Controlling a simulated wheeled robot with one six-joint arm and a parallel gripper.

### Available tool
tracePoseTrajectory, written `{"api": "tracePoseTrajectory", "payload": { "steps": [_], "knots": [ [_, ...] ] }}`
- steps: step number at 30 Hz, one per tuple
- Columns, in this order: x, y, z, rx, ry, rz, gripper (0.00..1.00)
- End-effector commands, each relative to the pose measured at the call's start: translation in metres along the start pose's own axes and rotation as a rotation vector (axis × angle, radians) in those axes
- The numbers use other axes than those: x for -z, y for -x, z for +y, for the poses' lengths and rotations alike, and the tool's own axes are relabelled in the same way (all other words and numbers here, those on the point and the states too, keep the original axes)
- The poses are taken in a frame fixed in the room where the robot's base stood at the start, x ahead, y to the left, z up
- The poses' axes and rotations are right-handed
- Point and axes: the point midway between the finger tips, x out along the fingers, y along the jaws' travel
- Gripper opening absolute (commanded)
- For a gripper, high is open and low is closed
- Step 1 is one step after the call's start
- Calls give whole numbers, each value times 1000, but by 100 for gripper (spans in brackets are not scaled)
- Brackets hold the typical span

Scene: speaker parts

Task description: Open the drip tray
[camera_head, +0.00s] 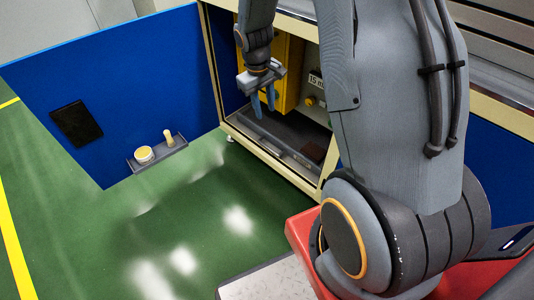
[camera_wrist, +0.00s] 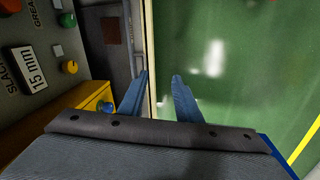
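What looks like the drip tray (camera_head: 285,138) is a long dark grey tray at the bottom of the open cabinet, behind its cream front edge. Part of it also shows in the wrist view (camera_wrist: 118,55), at the upper left of my fingers. My gripper (camera_head: 263,106) points down in front of the cabinet opening, above the tray's left part in the head view. Its two blue fingers are apart with nothing between them, as the wrist view (camera_wrist: 160,76) shows. I cannot tell how far the fingers are from the tray's front edge.
A blue door (camera_head: 110,95) stands wide open at the left, with a small shelf (camera_head: 160,158) holding two pale items. Inside the cabinet are a yellow housing (camera_head: 290,75) and a panel with knobs and a "15 mm" label (camera_wrist: 27,70). Green floor (camera_head: 200,230) in front is clear.

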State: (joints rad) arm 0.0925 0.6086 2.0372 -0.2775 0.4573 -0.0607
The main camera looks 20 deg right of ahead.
Motion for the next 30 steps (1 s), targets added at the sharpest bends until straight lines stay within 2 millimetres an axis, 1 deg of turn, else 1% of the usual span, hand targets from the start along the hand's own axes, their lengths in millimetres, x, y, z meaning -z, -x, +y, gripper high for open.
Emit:
{"api": "tracePoseTrajectory", "payload": {
  "steps": [1, 2, 3, 5, 6, 8, 9, 12, 15, 16, 18, 25, 30],
  "knots": [
    [16, -43, 6, -6, 15, -4, 31],
    [23, -60, 10, -10, 25, -3, 31],
    [34, -84, 14, -16, 40, -1, 31],
    [48, -119, 21, -25, 62, 0, 31],
    [57, -142, 25, -30, 74, 1, 31],
    [69, -176, 31, -37, 94, 4, 31],
    [76, -196, 34, -42, 107, 5, 31],
    [89, -241, 41, -51, 135, 8, 31],
    [98, -271, 46, -57, 155, 12, 31],
    [100, -278, 47, -59, 160, 12, 31],
    [103, -289, 49, -62, 168, 14, 31],
    [105, -313, 51, -63, 173, 13, 31],
    [106, -340, 52, -63, 173, 14, 31]
  ]
}}
